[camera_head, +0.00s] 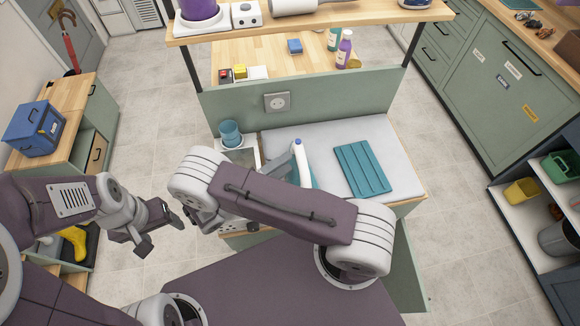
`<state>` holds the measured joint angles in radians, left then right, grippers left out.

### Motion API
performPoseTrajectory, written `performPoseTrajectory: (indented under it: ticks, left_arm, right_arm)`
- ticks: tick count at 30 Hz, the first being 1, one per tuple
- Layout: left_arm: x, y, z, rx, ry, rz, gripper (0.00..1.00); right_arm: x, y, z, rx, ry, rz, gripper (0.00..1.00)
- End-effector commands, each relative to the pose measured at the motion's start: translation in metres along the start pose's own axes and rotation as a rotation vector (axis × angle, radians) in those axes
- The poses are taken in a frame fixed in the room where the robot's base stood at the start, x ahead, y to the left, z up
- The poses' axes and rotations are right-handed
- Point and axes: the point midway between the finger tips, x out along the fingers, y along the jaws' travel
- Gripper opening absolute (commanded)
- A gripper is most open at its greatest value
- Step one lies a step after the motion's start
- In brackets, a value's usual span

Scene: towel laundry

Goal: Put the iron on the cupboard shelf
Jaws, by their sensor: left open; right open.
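A white upright thing with a blue tip (301,157), which looks like the iron, stands on the pale pad (290,133) of the work table. My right arm hides its lower part. A folded teal towel (362,169) lies on the pad to its right. My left gripper (161,231) is open and empty above the floor, left of the table and well apart from the iron. An open dark cupboard with shelves (512,218) stands at the right edge.
A blue cup (230,133) stands at the pad's left. A raised wooden shelf (345,14) crosses behind the table. A yellow bin (521,191) and a green bin (561,167) sit in the cupboard. A blue box (34,129) is on the left cabinet. The floor (455,160) right of the table is clear.

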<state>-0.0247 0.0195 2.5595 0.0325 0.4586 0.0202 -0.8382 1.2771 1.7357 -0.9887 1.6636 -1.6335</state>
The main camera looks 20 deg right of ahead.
Motion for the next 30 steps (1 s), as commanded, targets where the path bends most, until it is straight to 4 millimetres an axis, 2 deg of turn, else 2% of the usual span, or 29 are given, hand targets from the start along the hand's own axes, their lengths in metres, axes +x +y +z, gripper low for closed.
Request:
performPoseTrajectory:
  ticks: [2,9,13,17,21,28,29,30]
  left_arm:
    - [-0.004,0.0,0.0,0.0,0.0,0.0,0.67]
    - [-0.022,0.001,-0.002,0.0,0.0,0.0,0.67]
    - [-0.026,0.001,-0.003,0.0,0.0,0.0,0.67]
    - [-0.046,0.001,-0.005,0.0,0.0,0.0,0.67]
    - [-0.051,0.001,-0.005,0.0,0.0,0.0,0.67]
    - [-0.05,0.001,-0.005,0.0,0.0,0.0,0.67]
    - [-0.05,0.001,-0.005,0.0,0.0,0.0,0.67]
    - [-0.05,0.001,-0.005,0.0,0.0,0.0,0.67]
  right_arm:
    - [0.004,-0.002,0.0,0.001,0.001,0.0,0.52]
    - [0.038,-0.004,0.0,0.002,0.004,0.0,0.52]
    - [0.044,-0.004,0.0,0.003,0.004,0.001,0.52]
    - [0.069,-0.009,0.0,0.002,0.007,0.001,0.52]
    - [0.088,-0.004,0.0,0.004,0.005,0.002,0.52]
    - [0.091,-0.001,0.001,0.007,0.002,0.003,0.52]
    - [0.091,-0.001,0.001,0.006,0.002,0.003,0.49]
    - [0.091,-0.001,0.001,0.007,0.002,0.003,0.38]
